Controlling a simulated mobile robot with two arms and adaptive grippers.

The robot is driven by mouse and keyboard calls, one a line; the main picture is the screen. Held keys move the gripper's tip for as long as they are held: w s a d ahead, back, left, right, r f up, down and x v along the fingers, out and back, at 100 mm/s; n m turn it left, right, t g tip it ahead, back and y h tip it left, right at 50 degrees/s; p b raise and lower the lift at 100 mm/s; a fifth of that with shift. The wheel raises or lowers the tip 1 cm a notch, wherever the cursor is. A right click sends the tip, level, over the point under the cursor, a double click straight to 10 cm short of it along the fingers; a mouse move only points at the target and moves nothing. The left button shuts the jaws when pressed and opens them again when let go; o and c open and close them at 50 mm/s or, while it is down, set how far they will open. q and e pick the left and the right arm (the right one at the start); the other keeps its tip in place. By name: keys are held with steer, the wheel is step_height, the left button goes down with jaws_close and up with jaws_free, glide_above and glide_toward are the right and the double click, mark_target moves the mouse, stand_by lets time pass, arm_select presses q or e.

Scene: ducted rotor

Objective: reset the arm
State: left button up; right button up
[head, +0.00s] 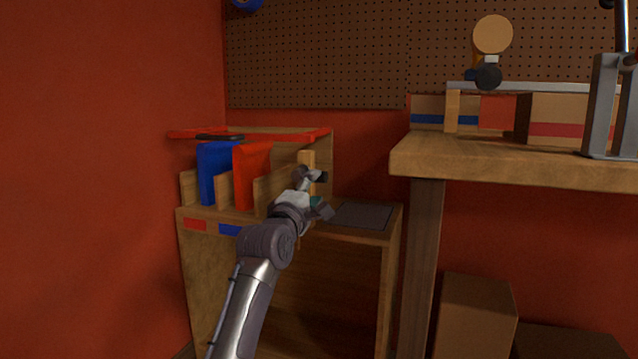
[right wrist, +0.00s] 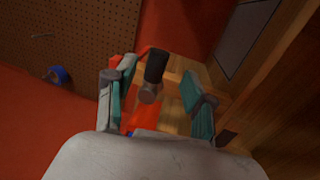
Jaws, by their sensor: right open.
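My right gripper (head: 322,193) is in front of the wooden rack (head: 325,160), above the cabinet's right part. Its fingers are spread, and in the right wrist view the teal pads of the gripper (right wrist: 160,76) stand apart. A black cylinder with a grey-brown end (right wrist: 155,70) shows between the fingers in that view. I cannot tell how far beyond the fingertips it is, and no contact shows. My left gripper is not in view.
The rack holds a blue binder-like item (head: 215,172) and a red one (head: 250,175). A dark mat (head: 362,215) lies bare on the cabinet top. A workbench (head: 500,165) stands right, with cardboard boxes (head: 475,310) below. A pegboard (head: 330,50) hangs behind.

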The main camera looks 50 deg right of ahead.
steer(key=shift+s+a+f, duration=0.1)
steer(key=shift+s+a, duration=0.15)
steer(key=shift+a, duration=0.3)
